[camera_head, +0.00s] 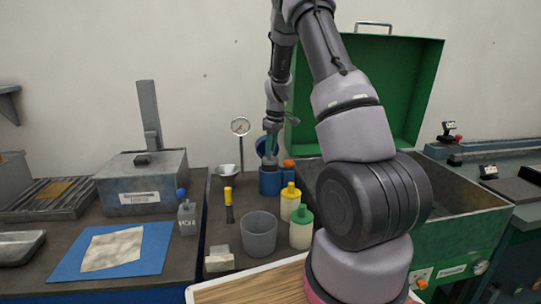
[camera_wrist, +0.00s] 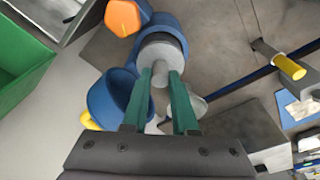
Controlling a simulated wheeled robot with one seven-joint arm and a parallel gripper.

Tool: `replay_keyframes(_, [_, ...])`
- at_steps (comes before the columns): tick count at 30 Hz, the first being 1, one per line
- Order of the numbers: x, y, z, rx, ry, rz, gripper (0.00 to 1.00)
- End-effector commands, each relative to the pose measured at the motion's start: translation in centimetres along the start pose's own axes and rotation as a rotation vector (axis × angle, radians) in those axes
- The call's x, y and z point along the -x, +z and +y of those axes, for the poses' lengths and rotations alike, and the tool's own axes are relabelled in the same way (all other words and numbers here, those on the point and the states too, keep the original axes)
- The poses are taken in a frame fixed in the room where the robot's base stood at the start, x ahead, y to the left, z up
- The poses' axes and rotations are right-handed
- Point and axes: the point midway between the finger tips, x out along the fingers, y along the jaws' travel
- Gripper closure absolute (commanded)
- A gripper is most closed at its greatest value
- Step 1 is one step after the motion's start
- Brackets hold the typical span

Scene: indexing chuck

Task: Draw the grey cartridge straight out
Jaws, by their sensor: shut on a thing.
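The grey cartridge (camera_wrist: 161,50) is a round grey cylinder with a narrower stem in the wrist view. My gripper (camera_wrist: 161,78) has two green fingers, shut on the stem from both sides. The blue chuck (camera_wrist: 163,22) lies around and beyond the cartridge; how deep the cartridge sits in it I cannot tell. A round blue cup-shaped part (camera_wrist: 108,100) is to the left of the fingers, and an orange knob (camera_wrist: 122,18) is at upper left. In the head view my gripper (camera_head: 271,146) is above the blue chuck (camera_head: 270,183), and the cartridge is hard to make out there.
A silver funnel bowl (camera_head: 227,171) and a dial gauge (camera_head: 240,127) stand left of the chuck. Yellow-capped (camera_head: 290,203) and green-capped (camera_head: 301,230) bottles and a grey cup (camera_head: 259,235) stand in front. A large open green box (camera_head: 455,235) is on the right.

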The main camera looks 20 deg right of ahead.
Motion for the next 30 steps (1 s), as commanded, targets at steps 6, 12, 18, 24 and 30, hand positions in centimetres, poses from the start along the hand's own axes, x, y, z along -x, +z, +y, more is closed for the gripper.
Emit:
replay_keyframes(6, [1.6,-0.3,0.0,0.000,0.001,0.002,1.00])
replay_keyframes(12, [3.0,-0.5,0.0,0.000,0.001,0.002,1.00])
replay_keyframes(18, [4.4,-0.7,0.0,0.000,0.001,0.002,1.00])
replay_keyframes(24, [5.8,-0.9,0.0,0.000,0.001,0.002,1.00])
replay_keyframes(30, [7.2,-1.1,0.0,0.000,0.001,0.001,1.00])
